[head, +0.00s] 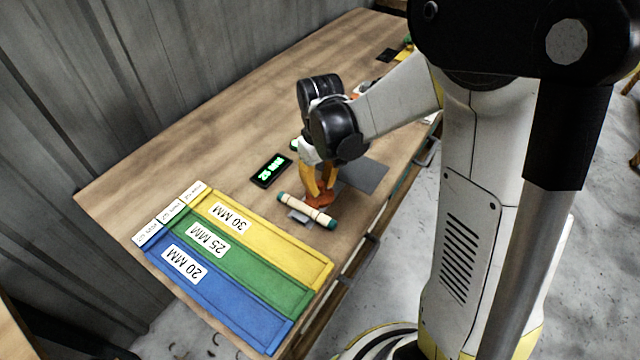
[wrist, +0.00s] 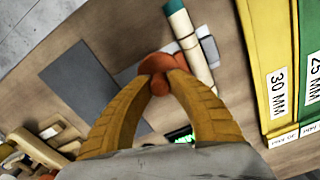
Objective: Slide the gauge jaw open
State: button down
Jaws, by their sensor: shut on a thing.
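My gripper (head: 319,194) is over the workbench with its yellow fingers pointing down. In the wrist view my gripper (wrist: 160,78) has its fingertips together on an orange-red knob-like piece (wrist: 157,64), which looks like the gauge jaw's handle. The orange piece also shows at the fingertips in the head view (head: 321,201). A pale rattan stick (head: 305,210) with teal ends lies right beside it; the wrist view shows the stick (wrist: 192,42) too. A small grey block (head: 299,217) sits against the stick's other side. The fingers hide part of the gauge.
Yellow, green and blue trays (head: 265,240) marked 30, 25 and 20 MM lie at the bench's near end. A black display (head: 271,170) with green characters is left of my gripper. A dark grey plate (head: 366,174) lies to the right. Wooden pieces (wrist: 58,135) show lower left in the wrist view.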

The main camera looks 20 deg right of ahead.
jog(key=shift+w+d, duration=0.7)
jog(key=shift+d, duration=0.25)
jog(key=shift+w+d, duration=0.7)
jog(key=shift+d, duration=0.25)
jog(key=c, duration=1.2)
grip_release()
jog(key=shift+d, duration=0.15)
jog(key=shift+c, duration=0.2)
notch_tip(320, 180, up, 12)
jog(key=s+a+r+m+t, duration=0.1)
jog(key=s+a+t, duration=0.1)
jog(key=s, duration=0.5)
jog(key=s+a+r+m+t, duration=0.1)
jog(key=s+a+m+t, duration=0.1)
jog(key=s+t, duration=0.3)
jog(key=s, duration=0.3)
jog(key=shift+s+r+m, duration=0.25)
jog(key=shift+r+m, duration=0.05)
jog(key=shift+r, duration=0.1)
